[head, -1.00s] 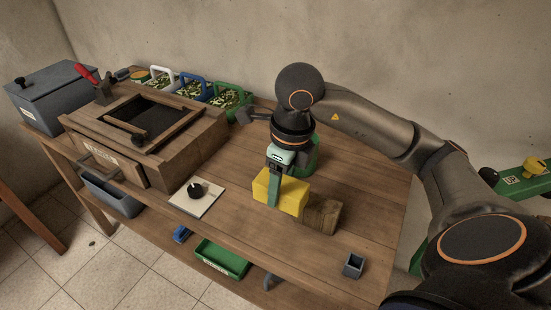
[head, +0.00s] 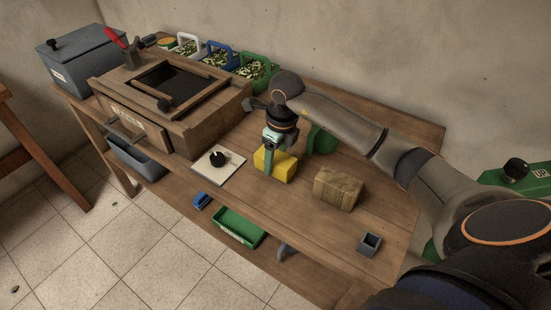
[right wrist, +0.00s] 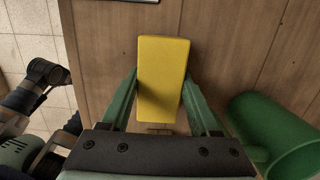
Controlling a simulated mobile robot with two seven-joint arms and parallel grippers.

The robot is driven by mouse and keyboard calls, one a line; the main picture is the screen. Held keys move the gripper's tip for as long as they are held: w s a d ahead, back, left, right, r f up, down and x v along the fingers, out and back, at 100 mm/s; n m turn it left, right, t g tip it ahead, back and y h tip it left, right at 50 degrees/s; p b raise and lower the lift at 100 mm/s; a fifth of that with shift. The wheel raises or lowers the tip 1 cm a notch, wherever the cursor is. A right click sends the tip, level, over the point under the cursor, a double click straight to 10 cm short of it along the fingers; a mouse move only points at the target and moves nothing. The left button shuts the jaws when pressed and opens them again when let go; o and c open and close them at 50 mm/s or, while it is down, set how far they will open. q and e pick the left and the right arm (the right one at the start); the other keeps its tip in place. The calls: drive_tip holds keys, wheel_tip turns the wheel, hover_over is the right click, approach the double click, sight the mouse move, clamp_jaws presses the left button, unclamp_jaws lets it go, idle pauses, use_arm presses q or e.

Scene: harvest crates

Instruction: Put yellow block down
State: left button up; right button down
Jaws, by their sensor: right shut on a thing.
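The yellow block (head: 283,168) is at the wooden table's middle, between the white tile and the wooden block. My right gripper (head: 268,163) points down and is shut on it, with one green finger across its near side. In the right wrist view the yellow block (right wrist: 163,75) lies between the two green fingers of my right gripper (right wrist: 160,98). The block looks level and low over the table or on it; I cannot tell if its underside touches.
A white tile with a black knob (head: 217,159) is to the left. A green cylinder (head: 322,141) is close behind the gripper; it shows beside it in the wrist view (right wrist: 275,137).

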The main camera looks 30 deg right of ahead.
sight(280, 159)
drive_tip(key=shift+f, duration=0.3)
drive_tip(key=shift+f, duration=0.1)
drive_tip(key=shift+f, duration=0.15)
drive_tip(key=shift+c, duration=0.6)
unclamp_jaws()
wheel_tip(280, 159, up, 12)
drive_tip(key=s, duration=0.1)
drive_tip(key=shift+s+d+r, duration=0.15)
drive_tip(key=shift+d+r, duration=0.05)
drive_tip(key=shift+d, duration=0.1)
